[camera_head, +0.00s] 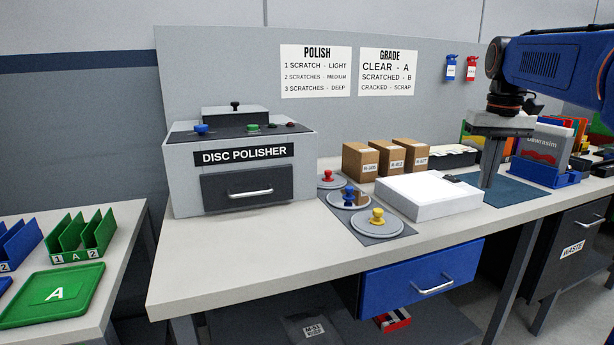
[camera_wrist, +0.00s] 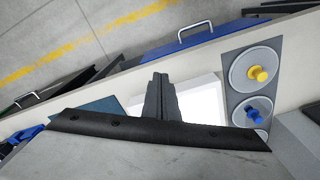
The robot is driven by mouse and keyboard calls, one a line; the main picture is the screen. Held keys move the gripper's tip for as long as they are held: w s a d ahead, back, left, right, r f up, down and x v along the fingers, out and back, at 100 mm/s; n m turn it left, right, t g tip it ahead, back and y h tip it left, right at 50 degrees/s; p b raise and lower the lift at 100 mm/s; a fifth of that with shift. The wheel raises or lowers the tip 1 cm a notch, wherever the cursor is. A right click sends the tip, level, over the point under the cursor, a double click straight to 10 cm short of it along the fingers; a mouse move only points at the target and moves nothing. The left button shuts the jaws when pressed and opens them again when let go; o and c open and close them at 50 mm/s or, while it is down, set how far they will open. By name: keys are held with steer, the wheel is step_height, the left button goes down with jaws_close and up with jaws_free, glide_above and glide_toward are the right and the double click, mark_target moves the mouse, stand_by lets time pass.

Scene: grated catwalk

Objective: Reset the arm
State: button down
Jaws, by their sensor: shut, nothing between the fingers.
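My gripper (camera_head: 489,184) points down over the right part of the bench, at the dark blue mat (camera_head: 515,190). Its fingers are together with nothing between them. In the wrist view, my gripper (camera_wrist: 160,80) shows as a narrow closed pair of dark fingers in front of the white box (camera_wrist: 205,100). My blue arm reaches in from the upper right of the head view. The white box (camera_head: 425,194) lies just left of the gripper, apart from it as far as I can tell.
The disc polisher (camera_head: 240,165) stands at the bench's left. Discs with red, blue and yellow knobs (camera_head: 377,220) lie mid-bench. Cardboard boxes (camera_head: 360,162) stand behind. A blue rack (camera_head: 540,172) is right of the gripper. The blue drawer (camera_head: 420,278) is below. The bench's front left is clear.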

steer(key=s+a+f+n+t, duration=0.1)
steer(key=s+a+f, duration=0.5)
steer(key=s+f, duration=0.6)
steer(key=s+a+f+t, duration=0.3)
steer(key=s+a+f, duration=0.3)
steer(key=s+f, duration=0.6)
steer(key=shift+s+a+f+n, duration=0.15)
steer(key=shift+s+f+n, duration=0.2)
steer(key=shift+s, duration=0.7)
